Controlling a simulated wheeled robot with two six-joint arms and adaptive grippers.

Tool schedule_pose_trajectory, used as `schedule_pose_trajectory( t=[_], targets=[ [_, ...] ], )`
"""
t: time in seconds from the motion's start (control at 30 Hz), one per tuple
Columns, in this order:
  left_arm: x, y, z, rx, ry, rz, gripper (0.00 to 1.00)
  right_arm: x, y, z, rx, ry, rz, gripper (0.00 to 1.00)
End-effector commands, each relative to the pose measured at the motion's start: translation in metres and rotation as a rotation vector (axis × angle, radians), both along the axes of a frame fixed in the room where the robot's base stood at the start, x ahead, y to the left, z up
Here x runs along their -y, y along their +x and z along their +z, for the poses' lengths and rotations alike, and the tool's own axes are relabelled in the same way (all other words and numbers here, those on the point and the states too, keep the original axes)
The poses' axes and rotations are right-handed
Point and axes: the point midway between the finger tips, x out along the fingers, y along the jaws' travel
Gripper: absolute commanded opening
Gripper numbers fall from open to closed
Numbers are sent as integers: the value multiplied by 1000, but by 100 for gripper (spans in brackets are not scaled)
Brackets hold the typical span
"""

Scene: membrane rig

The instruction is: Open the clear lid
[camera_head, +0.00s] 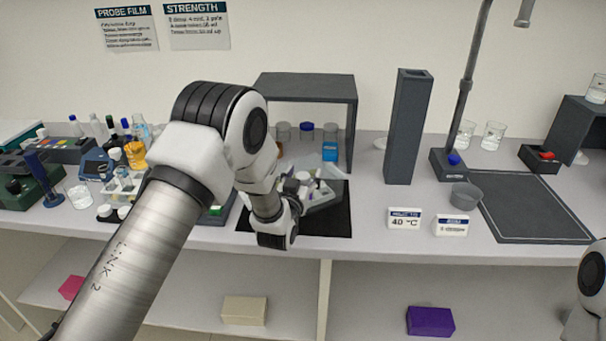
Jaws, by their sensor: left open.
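My left arm reaches in from the left, and my left gripper (300,190) is over the black mat (335,222) in the middle of the bench. It is open, but the wrist hides much of it. A grey-white device (322,195) sits on the mat, next to the gripper. A pale clear panel, seemingly the clear lid (309,164), shows faintly tilted above the device. I cannot tell whether the gripper touches it. Part of my right arm shows at the lower right edge; its gripper is out of view.
A dark open-fronted shelf (306,88) with jars stands behind the mat. A tall dark column (408,126) is right of it. Two small signs (404,219) stand near the front edge. A dark tray (530,208) lies at right. Bottles and instruments crowd the left.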

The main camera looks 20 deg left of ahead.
Motion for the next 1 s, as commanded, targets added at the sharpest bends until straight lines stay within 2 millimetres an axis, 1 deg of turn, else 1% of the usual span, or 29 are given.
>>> schedule_pose_trajectory(
  t=[0.03,0.07,0.1,0.17,0.2,0.23,0.47,0.67,0.77,1.0],
  targets=[
    [0,0,0,0,0,0,63,0,0,0,0,0,0,62],
    [0,0,0,0,0,0,56,0,0,0,0,0,0,62],
    [0,0,0,0,0,0,42,0,0,0,0,0,0,62],
    [0,0,0,0,0,0,21,0,0,0,-1,0,0,62],
    [0,0,0,0,0,0,7,0,0,0,0,0,0,62],
    [0,0,0,0,0,0,0,0,0,0,0,0,0,62],
    [0,0,1,-3,-4,0,0,0,0,1,0,0,0,62],
    [-2,1,9,-28,-35,0,0,0,0,8,0,0,0,62],
    [-3,2,15,-57,-69,1,0,0,0,15,0,0,0,62],
    [-11,7,38,-161,-201,2,0,0,0,38,0,0,0,62]
  ],
)
